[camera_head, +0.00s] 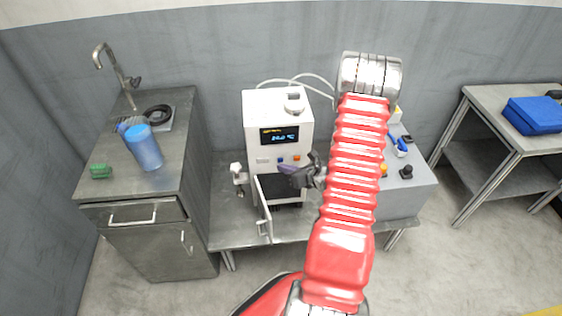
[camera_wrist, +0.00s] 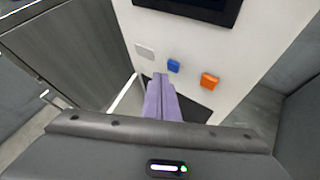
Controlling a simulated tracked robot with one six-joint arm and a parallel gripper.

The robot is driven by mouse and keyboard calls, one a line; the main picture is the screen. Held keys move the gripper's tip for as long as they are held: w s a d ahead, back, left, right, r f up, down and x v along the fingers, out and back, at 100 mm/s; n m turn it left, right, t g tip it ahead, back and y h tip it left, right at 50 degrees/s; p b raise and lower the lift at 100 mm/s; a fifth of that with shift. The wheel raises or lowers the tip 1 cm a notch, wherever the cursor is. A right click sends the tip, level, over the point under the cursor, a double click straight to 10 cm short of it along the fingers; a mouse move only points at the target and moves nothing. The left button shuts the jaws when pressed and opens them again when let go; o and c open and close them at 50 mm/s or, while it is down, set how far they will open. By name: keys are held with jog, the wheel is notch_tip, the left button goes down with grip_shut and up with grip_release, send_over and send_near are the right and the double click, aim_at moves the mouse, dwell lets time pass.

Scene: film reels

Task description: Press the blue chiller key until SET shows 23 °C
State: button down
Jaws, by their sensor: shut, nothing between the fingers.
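The white chiller (camera_head: 251,105) stands on a low bench in the middle of the head view. Its dark display (camera_head: 279,135) shows a small yellow line and larger blue digits ending in °C; the digits are too small to read surely. The display's lower edge (camera_wrist: 195,8) shows in the wrist view, with no figures legible. The blue key (camera_wrist: 173,66) sits below it, between a pale key (camera_wrist: 144,50) and an orange key (camera_wrist: 209,81). My gripper (camera_wrist: 160,77) is shut and empty, its purple fingertips just below and left of the blue key. Contact cannot be told.
An open door (camera_head: 264,208) hangs at the chiller's lower front. A grey box with knobs (camera_head: 410,190) stands right of it. The sink cabinet (camera_head: 185,105) with a blue jar (camera_head: 144,148) is left; a table with a blue case (camera_head: 533,115) is far right.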

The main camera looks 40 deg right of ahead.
jog(key=s+a, duration=0.1)
jog(key=s, duration=0.1)
jog(key=s+a, duration=0.2)
dwell(0.8)
dwell(3.5)
